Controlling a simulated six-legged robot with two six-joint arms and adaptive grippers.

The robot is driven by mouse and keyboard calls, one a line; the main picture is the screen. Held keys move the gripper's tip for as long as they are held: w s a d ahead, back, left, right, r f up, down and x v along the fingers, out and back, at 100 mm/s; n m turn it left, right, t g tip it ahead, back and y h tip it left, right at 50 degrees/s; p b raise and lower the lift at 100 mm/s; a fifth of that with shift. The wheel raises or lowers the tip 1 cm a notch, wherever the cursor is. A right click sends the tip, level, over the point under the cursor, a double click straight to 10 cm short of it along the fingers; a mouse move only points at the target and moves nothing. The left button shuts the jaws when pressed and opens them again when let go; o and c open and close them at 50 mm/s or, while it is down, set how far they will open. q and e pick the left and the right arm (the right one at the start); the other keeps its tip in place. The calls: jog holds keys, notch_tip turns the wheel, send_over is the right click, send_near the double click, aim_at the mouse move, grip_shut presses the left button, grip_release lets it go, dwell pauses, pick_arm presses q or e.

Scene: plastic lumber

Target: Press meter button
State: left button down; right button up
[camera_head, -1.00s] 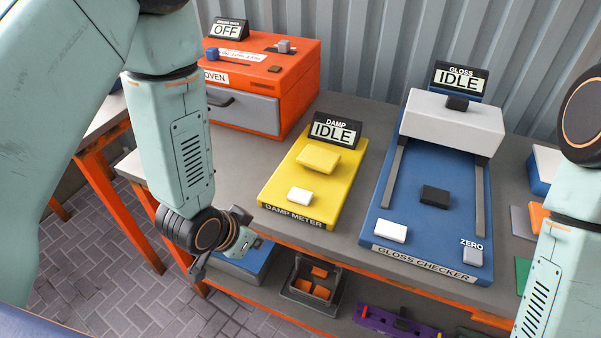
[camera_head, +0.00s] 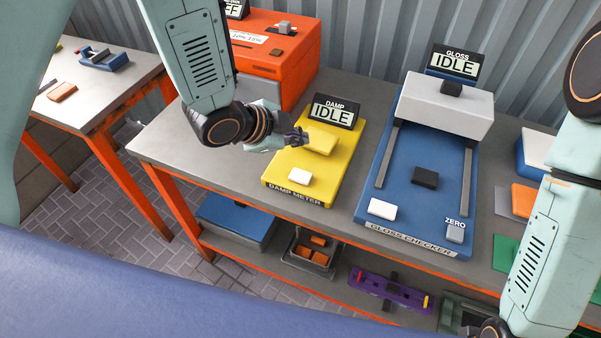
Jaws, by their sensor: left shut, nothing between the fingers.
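The yellow damp meter (camera_head: 335,181) lies on the grey bench, with a white button (camera_head: 300,177) near its front edge and a raised yellow block behind it. Its black display (camera_head: 334,112) reads DAMP IDLE. My left gripper (camera_head: 303,137) is shut and empty. It is at the left side of the meter, by the yellow block and behind the white button; I cannot tell whether it touches the block. My right arm stands at the right edge; its gripper is not clearly visible at the bottom.
The blue gloss checker (camera_head: 402,213), display IDLE, stands right of the meter, with a white button (camera_head: 382,209) and a ZERO button (camera_head: 455,233). An orange oven (camera_head: 270,60) stands behind my left arm. A lower shelf holds a blue box (camera_head: 236,222) and a purple tool (camera_head: 388,291).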

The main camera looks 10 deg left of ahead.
pick_arm(q)
jog(key=f+b, duration=0.1)
jog(key=b, duration=0.6)
send_over(298, 177)
notch_tip(298, 177, down, 7)
jog(key=shift+r, duration=0.2)
jog(key=shift+f+b, duration=0.35)
jog(key=shift+f, duration=0.25)
jog(key=shift+f, duration=0.1)
dwell(0.5)
jog(key=shift+f, duration=0.3)
